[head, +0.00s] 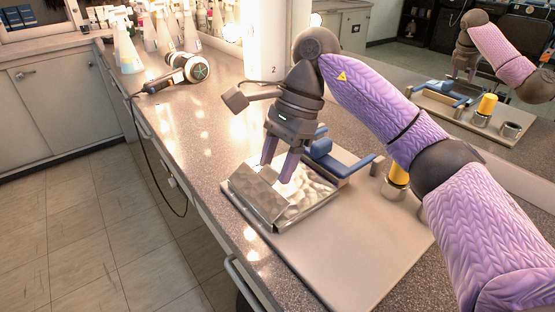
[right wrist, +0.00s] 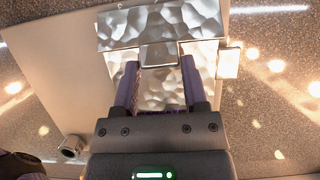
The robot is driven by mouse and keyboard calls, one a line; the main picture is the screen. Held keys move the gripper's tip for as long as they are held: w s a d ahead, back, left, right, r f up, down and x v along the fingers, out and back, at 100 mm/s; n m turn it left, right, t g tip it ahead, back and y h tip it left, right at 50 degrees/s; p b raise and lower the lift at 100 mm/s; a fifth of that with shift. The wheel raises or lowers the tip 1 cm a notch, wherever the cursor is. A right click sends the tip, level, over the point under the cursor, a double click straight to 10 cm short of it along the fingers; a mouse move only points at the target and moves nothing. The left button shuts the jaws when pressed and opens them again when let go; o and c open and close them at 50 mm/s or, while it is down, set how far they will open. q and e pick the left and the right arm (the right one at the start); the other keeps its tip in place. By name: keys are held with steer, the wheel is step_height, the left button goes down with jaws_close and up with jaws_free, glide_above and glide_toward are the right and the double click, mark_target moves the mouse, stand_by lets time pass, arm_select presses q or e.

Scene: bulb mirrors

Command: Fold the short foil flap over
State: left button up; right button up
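A dimpled silver foil sheet (head: 305,193) lies on a tray on the counter, and it also shows in the right wrist view (right wrist: 160,93). The short foil flap (head: 257,199) rises along its near left edge and tilts inward; in the right wrist view it is the upper panel (right wrist: 120,30). A small square tab (right wrist: 158,56) sits at the flap's free edge. My right gripper (head: 279,168) points down over the foil, with its purple fingertips on both sides of this tab, seemingly touching it. My left gripper is not in view.
Another silver tab (right wrist: 228,63) sticks out at the foil's side. A blue-handled tool (head: 325,150) lies behind the foil. A yellow cylinder (head: 398,174) stands to the right. A hair dryer (head: 182,72) and spray bottles are farther back. The beige mat (head: 375,245) is clear in front.

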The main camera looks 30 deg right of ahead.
jaws_close()
steer(key=shift+d+f+y, duration=0.35)
steer(key=shift+f+y, duration=0.05)
steer(key=shift+y, duration=0.3)
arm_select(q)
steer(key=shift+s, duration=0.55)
arm_select(e)
steer(key=shift+o, duration=2.4)
jaws_free()
steer(key=shift+o, duration=0.2)
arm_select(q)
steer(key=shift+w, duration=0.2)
arm_select(e)
steer(key=shift+w+d+r, duration=0.1)
steer(key=shift+r, duration=0.25)
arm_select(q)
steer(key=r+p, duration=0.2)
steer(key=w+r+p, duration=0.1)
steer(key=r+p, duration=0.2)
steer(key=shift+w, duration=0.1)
arm_select(e)
steer(key=v, duration=0.9)
